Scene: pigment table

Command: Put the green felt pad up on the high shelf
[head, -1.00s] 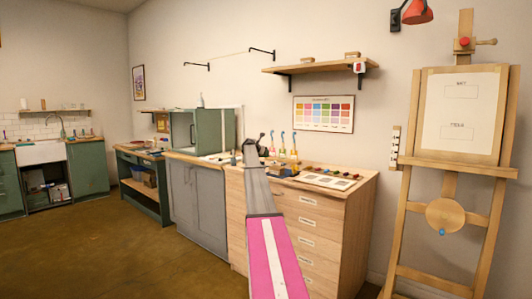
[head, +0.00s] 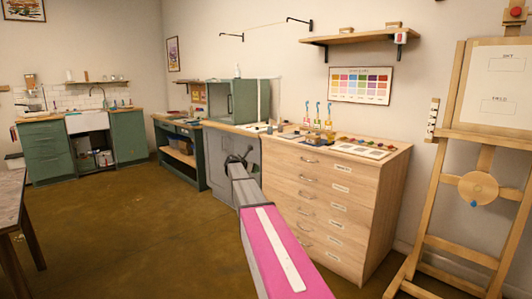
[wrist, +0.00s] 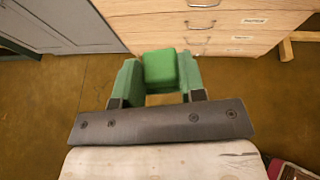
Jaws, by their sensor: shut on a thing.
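My gripper (wrist: 159,80) is shut on the green felt pad (wrist: 161,70), a small bright green block between its two fingers in the wrist view. Both are held out over the brown floor, in front of the wooden drawers. In the head view my gripper (head: 237,161) is small and dark at the end of my arm, and I cannot make out the pad there. The high shelf (head: 350,37) is a wooden board on dark brackets on the wall above the drawer cabinet, well above my gripper.
The wooden drawer cabinet (head: 320,190) carries bottles, paints and cards on top. A grey cupboard (wrist: 60,25) stands to its left. An easel (head: 465,190) stands at the right. A table (head: 12,195) edges in at the left. The floor (head: 120,235) between is open.

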